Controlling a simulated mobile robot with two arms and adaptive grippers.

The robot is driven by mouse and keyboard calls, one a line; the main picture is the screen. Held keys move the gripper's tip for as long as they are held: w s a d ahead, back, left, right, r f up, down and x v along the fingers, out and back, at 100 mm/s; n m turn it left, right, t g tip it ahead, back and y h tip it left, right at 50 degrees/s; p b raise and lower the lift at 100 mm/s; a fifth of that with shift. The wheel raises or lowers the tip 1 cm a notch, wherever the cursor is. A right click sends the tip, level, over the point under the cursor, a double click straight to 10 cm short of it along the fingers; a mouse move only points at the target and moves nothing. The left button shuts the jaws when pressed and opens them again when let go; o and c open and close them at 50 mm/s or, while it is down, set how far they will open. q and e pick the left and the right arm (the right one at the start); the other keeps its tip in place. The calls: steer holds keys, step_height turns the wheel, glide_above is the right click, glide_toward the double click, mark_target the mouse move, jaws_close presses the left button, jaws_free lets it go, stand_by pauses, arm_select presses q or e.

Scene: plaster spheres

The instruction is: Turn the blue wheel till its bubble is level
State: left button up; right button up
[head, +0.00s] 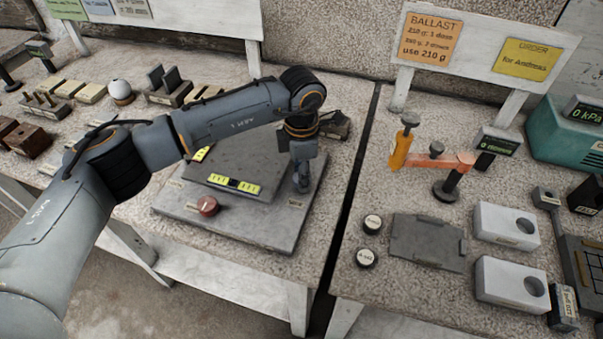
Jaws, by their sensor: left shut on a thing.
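A grey levelling plate (240,229) lies on the left table with a raised dark slab on it. A yellow bubble vial (234,185) runs along the slab's front edge, and a second yellow vial (201,154) sits at its left back, partly behind my arm. The bubbles are too small to read. A red wheel (207,206) stands at the plate's front. My left gripper (302,182) points down at the plate's right side, shut on what it covers there. The blue wheel does not show clearly; the gripper hides that spot. My right gripper is out of view.
My left arm crosses above the left table. A dark gap separates it from the right table, which holds an orange-handled tool (402,148), grey blocks (505,226), a dark plate (427,242) and a teal gauge box (562,140). Wooden blocks (92,92) stand at the back left.

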arm_select(q)
steer(key=o, duration=1.2)
steer(key=shift+r, duration=0.15)
step_height(320, 180, up, 12)
steer(key=shift+f, duration=0.1)
